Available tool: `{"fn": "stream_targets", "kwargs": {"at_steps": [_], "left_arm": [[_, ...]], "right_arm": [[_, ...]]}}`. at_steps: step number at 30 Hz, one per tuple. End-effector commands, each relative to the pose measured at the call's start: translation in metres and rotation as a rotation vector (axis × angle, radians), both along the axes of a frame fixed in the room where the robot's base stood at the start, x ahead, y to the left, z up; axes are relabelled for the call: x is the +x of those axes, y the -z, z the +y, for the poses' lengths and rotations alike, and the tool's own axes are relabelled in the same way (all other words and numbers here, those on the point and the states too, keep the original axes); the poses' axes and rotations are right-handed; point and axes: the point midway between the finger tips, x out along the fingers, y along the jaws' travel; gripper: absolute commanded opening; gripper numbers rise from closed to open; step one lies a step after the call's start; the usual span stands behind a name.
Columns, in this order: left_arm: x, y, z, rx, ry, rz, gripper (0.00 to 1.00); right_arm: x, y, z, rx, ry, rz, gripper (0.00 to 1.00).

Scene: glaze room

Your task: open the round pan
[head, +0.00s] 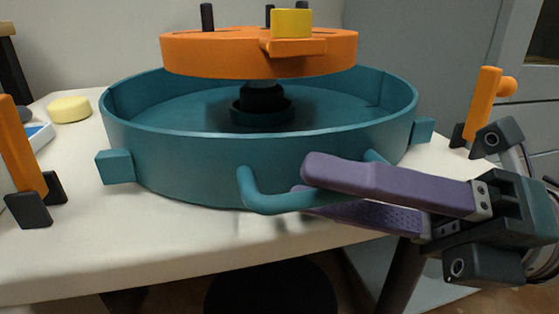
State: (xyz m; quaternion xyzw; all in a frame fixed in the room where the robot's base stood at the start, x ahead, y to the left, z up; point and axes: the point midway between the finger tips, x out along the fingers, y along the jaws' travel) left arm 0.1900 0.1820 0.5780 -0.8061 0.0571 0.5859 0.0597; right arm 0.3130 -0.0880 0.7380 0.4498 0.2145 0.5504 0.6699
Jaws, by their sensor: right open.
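The round pan (190,160) is a teal basin with a high rim on the pale table. A teal bar handle (265,203) curves out from its front wall. An orange disc (215,55) stands above the pan's middle on a dark hub (264,104). My right gripper (304,184), with purple fingers, reaches in from the right at the handle. Its jaws are open, one finger above and one below the handle's right part. The fingers hide that part, so I cannot tell whether they touch it. My left gripper is not in view.
Orange uprights with dark feet stand at the left (22,150) and right (484,105) of the table (110,245). A yellow round sponge-like piece (69,109) lies at the back left. A yellow block (291,23) sits on the disc. The front-left table is clear.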

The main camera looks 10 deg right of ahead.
Motion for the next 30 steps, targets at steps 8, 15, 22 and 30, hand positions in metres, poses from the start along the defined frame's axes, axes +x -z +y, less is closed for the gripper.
{"fn": "stream_targets", "kwargs": {"at_steps": [8,15,22,30], "left_arm": [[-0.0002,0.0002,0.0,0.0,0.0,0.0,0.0],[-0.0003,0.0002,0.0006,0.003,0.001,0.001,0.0],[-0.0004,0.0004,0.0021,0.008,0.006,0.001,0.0],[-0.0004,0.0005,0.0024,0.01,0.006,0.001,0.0]], "right_arm": [[0.0,0.0,-0.0001,0.0,0.0,0.0,0.34],[0.0,0.0001,-0.0003,0.0,0.0,0.001,0.07],[0.0,0.0003,-0.0004,0.0,0.0,0.001,0.0],[0.0,0.0003,-0.0004,0.0,0.0,0.001,0.0]]}}
